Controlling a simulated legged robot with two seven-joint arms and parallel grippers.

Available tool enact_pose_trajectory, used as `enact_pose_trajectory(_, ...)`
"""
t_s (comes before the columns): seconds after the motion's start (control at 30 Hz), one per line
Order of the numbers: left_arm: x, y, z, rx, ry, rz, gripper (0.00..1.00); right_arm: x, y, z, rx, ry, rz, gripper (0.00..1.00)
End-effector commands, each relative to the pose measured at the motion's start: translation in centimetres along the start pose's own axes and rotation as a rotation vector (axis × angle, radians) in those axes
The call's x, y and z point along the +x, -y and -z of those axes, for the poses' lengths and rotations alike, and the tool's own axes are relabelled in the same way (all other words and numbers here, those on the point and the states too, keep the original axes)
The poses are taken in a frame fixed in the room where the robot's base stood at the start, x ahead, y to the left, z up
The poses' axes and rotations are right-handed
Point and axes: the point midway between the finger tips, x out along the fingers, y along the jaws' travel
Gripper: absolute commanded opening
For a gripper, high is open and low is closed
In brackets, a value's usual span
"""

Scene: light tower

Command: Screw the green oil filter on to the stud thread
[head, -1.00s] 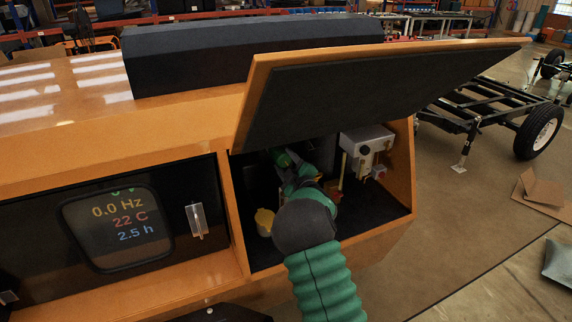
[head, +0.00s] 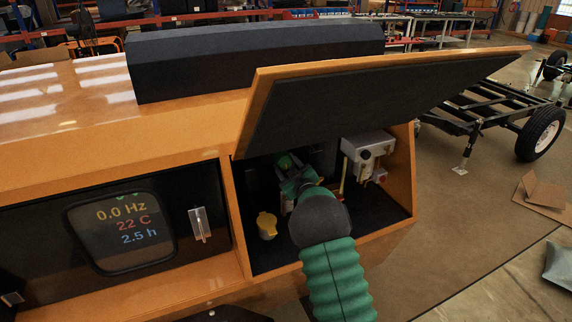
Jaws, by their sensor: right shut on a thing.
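The green oil filter (head: 285,162) shows as a small green patch deep in the open compartment. My right gripper (head: 288,173) reaches in there and is shut on the filter. My own forearm and wrist hide much of the gripper and the space below it. The stud thread cannot be made out in the dark behind the filter. My left gripper is not in view.
The orange compartment has a raised lid (head: 380,100) above my right arm. A yellow-capped filler (head: 266,226) stands left of the arm, and a grey-white box (head: 368,150) hangs at the right. A display panel (head: 125,228) lies to the left.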

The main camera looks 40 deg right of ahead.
Motion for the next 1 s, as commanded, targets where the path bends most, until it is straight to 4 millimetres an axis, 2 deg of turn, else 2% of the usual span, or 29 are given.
enact_pose_trajectory(0.07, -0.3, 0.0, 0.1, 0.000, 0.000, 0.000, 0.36, 0.0, -0.2, 0.2, 0.038, -0.002, -0.002, 0.01)
enact_pose_trajectory(0.2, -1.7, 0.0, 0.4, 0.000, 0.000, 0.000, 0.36, 0.1, -0.4, 0.4, 0.300, -0.002, -0.003, 0.01)
enact_pose_trajectory(0.3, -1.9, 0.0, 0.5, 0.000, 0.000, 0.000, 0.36, 0.1, -0.2, 0.3, 0.431, -0.002, -0.001, 0.01)
enact_pose_trajectory(0.57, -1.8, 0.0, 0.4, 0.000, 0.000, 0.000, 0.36, 0.2, -0.1, 0.2, 0.454, -0.004, 0.000, 0.01)
enact_pose_trajectory(0.67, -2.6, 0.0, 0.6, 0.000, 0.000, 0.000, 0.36, 0.2, -0.3, 0.4, 0.564, -0.003, -0.002, 0.01)
enact_pose_trajectory(0.83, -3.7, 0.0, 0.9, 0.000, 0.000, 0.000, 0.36, 0.3, -0.3, 0.3, 0.862, -0.004, -0.002, 0.01)
enact_pose_trajectory(1.0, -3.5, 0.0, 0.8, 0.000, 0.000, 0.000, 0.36, 0.3, -0.1, 0.2, 0.902, -0.005, 0.000, 0.01)
